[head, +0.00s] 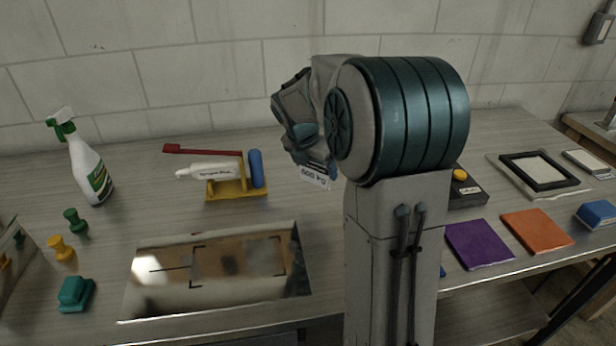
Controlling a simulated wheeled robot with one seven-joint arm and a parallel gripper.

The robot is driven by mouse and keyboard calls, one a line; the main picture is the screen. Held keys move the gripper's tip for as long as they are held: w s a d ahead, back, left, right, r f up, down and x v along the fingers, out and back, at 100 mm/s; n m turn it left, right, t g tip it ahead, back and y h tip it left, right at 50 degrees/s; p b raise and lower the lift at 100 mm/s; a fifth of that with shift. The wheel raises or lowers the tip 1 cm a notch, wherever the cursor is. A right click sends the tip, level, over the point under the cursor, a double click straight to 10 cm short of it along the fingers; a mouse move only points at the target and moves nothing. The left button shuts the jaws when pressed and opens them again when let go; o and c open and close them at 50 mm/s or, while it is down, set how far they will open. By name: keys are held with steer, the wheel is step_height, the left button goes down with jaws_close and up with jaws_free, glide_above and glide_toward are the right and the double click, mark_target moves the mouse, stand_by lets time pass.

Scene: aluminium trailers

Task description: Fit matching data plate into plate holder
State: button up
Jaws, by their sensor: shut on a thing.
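A small white data plate (315,179) with dark print that seems to read "600 kg" is held at the end of my gripper (311,165). My gripper is shut on the plate and holds it above the back middle of the bench; my arm hides part of the area to its right. A shiny metal panel (172,303) with dark corner marks lies at the front left of the bench. A black rectangular frame (507,164) around a pale area lies on a light board at the far right. I cannot tell which of these is the plate holder.
A yellow rack (225,190) with a white tube, red brush and blue roll stands left of my gripper. A spray bottle (92,175), green and yellow pegs and a teal block (75,294) are at left. Purple (479,244) and orange (537,231) squares lie at right.

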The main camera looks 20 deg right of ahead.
mark_target(307, 173)
steer(key=w+f, duration=0.1)
steer(key=f, duration=0.1)
steer(key=w+f, duration=0.1)
steer(key=f, duration=0.2)
steer(key=shift+w+a+f, duration=0.2)
steer(key=shift+w+f, duration=0.15)
steer(key=shift+w, duration=0.05)
steer(key=o, duration=0.9)
steer(key=shift+f, duration=0.1)
